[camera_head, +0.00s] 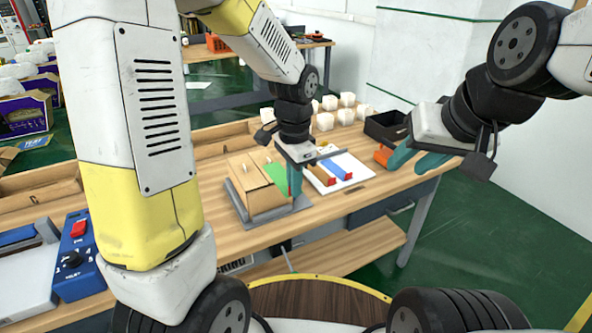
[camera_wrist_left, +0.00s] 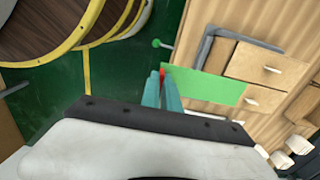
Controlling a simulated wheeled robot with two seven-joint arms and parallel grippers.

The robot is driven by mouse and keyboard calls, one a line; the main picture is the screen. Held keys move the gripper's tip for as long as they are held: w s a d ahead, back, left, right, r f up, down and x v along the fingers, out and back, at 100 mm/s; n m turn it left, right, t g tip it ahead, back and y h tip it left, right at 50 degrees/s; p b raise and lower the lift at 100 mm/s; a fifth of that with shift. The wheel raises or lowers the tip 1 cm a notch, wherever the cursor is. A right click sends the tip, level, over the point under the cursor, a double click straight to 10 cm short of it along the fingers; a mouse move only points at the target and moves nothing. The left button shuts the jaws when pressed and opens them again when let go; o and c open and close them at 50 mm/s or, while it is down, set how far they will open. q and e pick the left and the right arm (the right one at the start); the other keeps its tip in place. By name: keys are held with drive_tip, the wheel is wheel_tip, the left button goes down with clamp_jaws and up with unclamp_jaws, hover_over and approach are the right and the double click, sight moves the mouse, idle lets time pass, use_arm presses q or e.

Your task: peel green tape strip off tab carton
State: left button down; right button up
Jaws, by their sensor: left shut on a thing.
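The tan tab carton (camera_head: 262,196) sits on a grey tray (camera_head: 300,207) on the wooden table; it also shows in the left wrist view (camera_wrist_left: 265,65), with pale tabs. The green tape strip (camera_head: 276,176) is at the carton's right side. In the left wrist view the strip (camera_wrist_left: 208,88) runs from my left fingertips towards the carton; I cannot tell how much still sticks. My left gripper (camera_head: 294,181) is shut on the strip's near end, where a small red bit shows between the fingers (camera_wrist_left: 162,78). My right gripper (camera_head: 415,160) is open, apart from the carton.
A white board (camera_head: 352,181) with red, yellow and blue pieces lies right of the carton. Behind are white blocks (camera_head: 325,121) and a black bin (camera_head: 385,127). An orange object (camera_head: 382,155) is beside my right gripper. A blue control box (camera_head: 77,262) stands at left.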

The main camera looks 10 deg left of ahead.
use_arm(q)
drive_tip(key=shift+r, duration=2.05)
